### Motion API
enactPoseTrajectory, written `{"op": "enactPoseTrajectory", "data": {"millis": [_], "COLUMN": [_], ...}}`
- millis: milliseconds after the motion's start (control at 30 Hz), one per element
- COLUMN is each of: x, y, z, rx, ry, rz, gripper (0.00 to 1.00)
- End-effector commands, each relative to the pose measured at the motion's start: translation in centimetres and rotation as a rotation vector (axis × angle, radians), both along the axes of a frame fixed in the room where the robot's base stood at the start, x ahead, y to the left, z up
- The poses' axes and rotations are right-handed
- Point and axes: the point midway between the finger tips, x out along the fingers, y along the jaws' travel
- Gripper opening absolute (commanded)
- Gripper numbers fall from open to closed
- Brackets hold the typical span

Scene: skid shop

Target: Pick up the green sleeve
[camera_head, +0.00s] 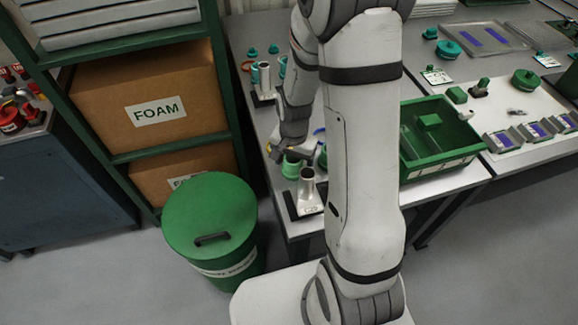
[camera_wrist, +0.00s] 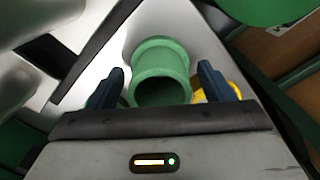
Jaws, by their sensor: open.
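The green sleeve (camera_head: 291,168) stands on the table near its left front corner, beside a metal post. In the wrist view the sleeve (camera_wrist: 160,62) is a hollow green tube with a flared rim, its dark opening facing the camera. My gripper (camera_head: 290,154) is just above the sleeve in the head view. In the wrist view my gripper (camera_wrist: 162,70) is open, with one dark finger on each side of the sleeve and gaps visible on both sides.
A metal post on a dark base (camera_head: 308,188) stands close to the sleeve. A yellow ring-like part (camera_wrist: 218,90) is partly hidden behind the right finger. A green bin (camera_head: 210,225) stands left of the table. A green crate (camera_head: 440,165) sits to the right, partly behind my arm.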

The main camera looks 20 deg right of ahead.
Motion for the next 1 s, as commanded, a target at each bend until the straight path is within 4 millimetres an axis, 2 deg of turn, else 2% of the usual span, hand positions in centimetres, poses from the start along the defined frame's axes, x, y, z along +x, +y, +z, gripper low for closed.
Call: {"op": "enactPoseTrajectory", "data": {"millis": [67,500,767,867,1000], "x": [0.0,0.0,0.0,0.1,0.1], "y": [0.0,0.0,-0.1,-0.1,-0.1], "z": [0.0,0.1,0.4,1.7,4.5], "rx": [0.000,0.000,0.000,0.000,-0.001], "ry": [0.000,0.000,-0.001,-0.004,-0.006], "rz": [0.000,-0.001,-0.001,-0.002,-0.002], "gripper": [0.73,0.38,0.38,0.38,0.38]}}
